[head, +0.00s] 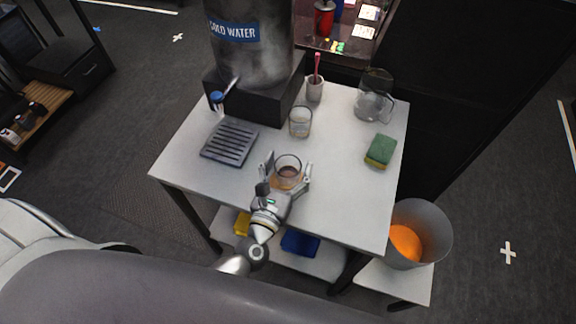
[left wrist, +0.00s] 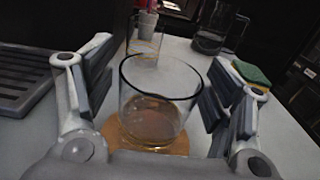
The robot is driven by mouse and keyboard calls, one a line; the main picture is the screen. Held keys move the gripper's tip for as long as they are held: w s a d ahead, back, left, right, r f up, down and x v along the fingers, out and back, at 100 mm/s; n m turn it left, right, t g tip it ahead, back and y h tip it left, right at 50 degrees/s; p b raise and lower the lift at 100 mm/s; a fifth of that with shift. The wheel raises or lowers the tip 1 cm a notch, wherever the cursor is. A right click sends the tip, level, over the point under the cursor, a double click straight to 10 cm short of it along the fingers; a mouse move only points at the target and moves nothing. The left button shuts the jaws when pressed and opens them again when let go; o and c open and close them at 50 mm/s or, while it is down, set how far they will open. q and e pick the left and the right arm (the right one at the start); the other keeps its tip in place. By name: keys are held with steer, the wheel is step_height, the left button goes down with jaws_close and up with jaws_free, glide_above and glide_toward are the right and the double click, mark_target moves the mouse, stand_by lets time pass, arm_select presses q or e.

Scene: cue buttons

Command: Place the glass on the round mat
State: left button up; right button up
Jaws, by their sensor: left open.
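A clear glass (head: 289,162) with a little brown liquid stands upright near the front of the white table. In the left wrist view the glass (left wrist: 160,92) appears to stand on the round tan mat (left wrist: 112,133), whose edge shows around its base. My left gripper (head: 287,174) is open, with one finger on each side of this glass. In the left wrist view, gaps show between the fingers and the glass. The glass and gripper hide most of the mat. My right gripper is not in view.
On the white table (head: 335,205), a second glass (head: 301,122) stands behind, with a cup (head: 315,90), a jug (head: 374,96) and a sponge (head: 381,151). A drip tray (head: 230,143) lies at left before the water dispenser (head: 252,45). The front right is clear.

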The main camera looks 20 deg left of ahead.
arm_select(q)
steer(key=shift+r, duration=0.1)
steer(key=shift+r+p, duration=0.2)
steer(key=shift+p, duration=0.1)
steer(key=s+b, duration=0.1)
steer(key=s, duration=0.2)
steer(key=s+b, duration=0.1)
steer(key=s, duration=0.3)
steer(key=s+b, duration=0.2)
steer(key=s, duration=0.2)
steer(key=shift+a+f, duration=0.15)
steer(key=shift+f, duration=0.1)
steer(key=shift+s+r, duration=0.15)
steer(key=shift+s, duration=0.35)
